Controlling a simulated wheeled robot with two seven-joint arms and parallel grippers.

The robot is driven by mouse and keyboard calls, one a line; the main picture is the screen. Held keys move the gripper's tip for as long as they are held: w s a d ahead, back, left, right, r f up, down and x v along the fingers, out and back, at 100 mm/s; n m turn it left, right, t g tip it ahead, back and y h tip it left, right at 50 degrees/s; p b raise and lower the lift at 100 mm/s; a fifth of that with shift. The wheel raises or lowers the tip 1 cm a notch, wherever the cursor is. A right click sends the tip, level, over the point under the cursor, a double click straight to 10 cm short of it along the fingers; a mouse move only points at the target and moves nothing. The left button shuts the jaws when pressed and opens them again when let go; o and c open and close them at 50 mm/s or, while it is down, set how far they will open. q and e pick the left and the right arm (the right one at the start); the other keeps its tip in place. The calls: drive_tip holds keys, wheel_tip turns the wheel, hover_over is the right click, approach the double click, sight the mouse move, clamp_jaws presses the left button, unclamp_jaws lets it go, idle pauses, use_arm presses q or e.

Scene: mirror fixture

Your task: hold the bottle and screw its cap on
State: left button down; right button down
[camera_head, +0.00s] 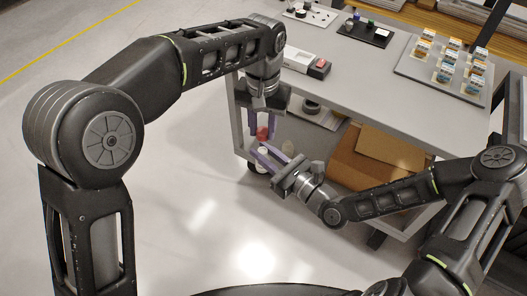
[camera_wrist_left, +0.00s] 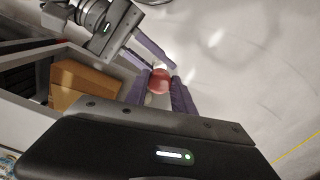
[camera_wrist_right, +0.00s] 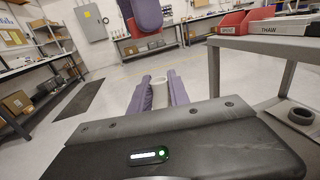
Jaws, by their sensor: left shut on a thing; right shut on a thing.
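My left gripper (camera_head: 262,130) points down and is shut on a red cap (camera_head: 262,134); the cap also shows between its purple fingers in the left wrist view (camera_wrist_left: 159,82). My right gripper (camera_head: 263,156) comes in from the right, just below, and is shut on a white bottle (camera_head: 262,151). In the right wrist view the pale bottle (camera_wrist_right: 160,92) stands between the purple fingers with its open top showing. The left gripper's fingers (camera_wrist_right: 146,16) hang above it there, with a gap between. Most of the bottle's body is hidden by the fingers.
A grey workbench (camera_head: 345,95) stands close behind and right of the grippers. Floor at left is clear.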

sight(262, 151)
use_arm(q)
drive_tip(key=shift+f, duration=0.15)
drive_tip(key=shift+f, duration=1.9)
drive_tip(key=shift+f, duration=0.8)
drive_tip(key=shift+a+f, duration=0.1)
